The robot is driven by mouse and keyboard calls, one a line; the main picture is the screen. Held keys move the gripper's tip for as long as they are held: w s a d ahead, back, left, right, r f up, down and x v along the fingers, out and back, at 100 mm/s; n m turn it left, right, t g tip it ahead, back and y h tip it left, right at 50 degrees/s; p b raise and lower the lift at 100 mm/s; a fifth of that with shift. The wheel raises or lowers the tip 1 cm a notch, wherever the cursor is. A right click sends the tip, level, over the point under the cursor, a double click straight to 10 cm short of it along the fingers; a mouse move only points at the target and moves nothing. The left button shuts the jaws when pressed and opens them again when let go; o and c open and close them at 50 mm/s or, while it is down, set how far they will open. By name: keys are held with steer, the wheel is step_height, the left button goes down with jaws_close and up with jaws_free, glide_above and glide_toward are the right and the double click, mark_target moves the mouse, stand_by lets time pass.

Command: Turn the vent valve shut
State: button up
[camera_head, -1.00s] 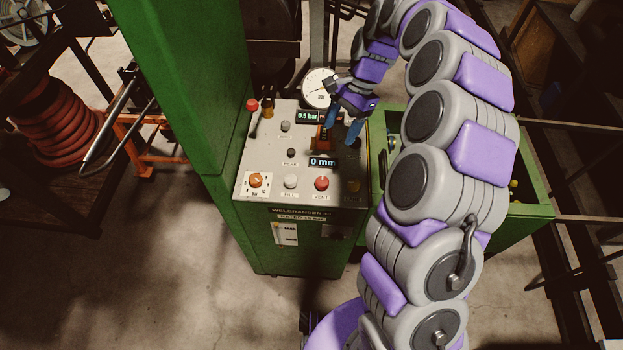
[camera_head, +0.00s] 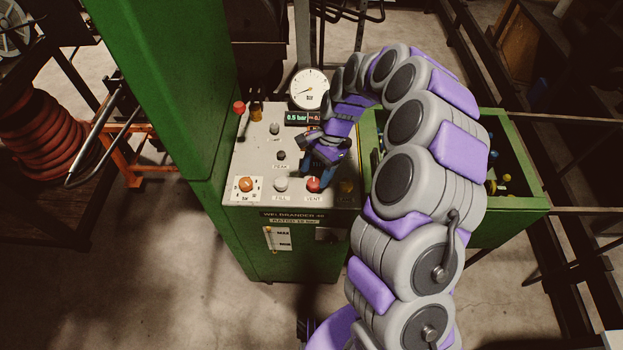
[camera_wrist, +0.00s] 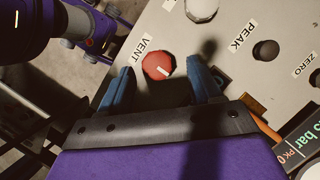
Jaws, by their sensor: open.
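The vent valve is a red round knob (camera_head: 313,184) at the front of the panel, above the VENT label. In the wrist view the red knob (camera_wrist: 158,66) lies between and slightly beyond my two blue fingers, with a pale mark on its face. My gripper (camera_head: 318,172) is open over the knob, one finger on each side of it in the wrist view (camera_wrist: 160,88). I cannot tell whether a finger touches it. The dial gauge (camera_head: 309,89) stands at the back of the panel. A display (camera_head: 297,118) reads about 0.5 bar.
The control panel (camera_head: 254,160) also holds an orange knob (camera_head: 246,184), a white FILL knob (camera_head: 281,184), dark PEAK and grey knobs, and a red button (camera_head: 239,107) at back left. A green column (camera_head: 165,90) rises at left. A green bin (camera_head: 520,200) stands at right.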

mark_target(314, 186)
steer(key=shift+s+d+f, duration=0.2)
steer(key=shift+d+f, duration=0.05)
steer(key=shift+f, duration=0.3)
steer(key=shift+s+d+f, duration=0.2)
steer(key=shift+f, duration=0.35)
steer(key=shift+a+f, duration=0.2)
steer(key=shift+a, duration=0.8)
steer(key=shift+c, duration=0.8)
steer(key=shift+d+r, duration=0.1)
steer(key=shift+d, duration=0.5)
steer(key=c, duration=0.5)
steer(key=shift+d, duration=0.1)
steer(key=shift+c, duration=0.5)
steer(key=shift+a, duration=0.2)
steer(key=shift+c, duration=1.4)
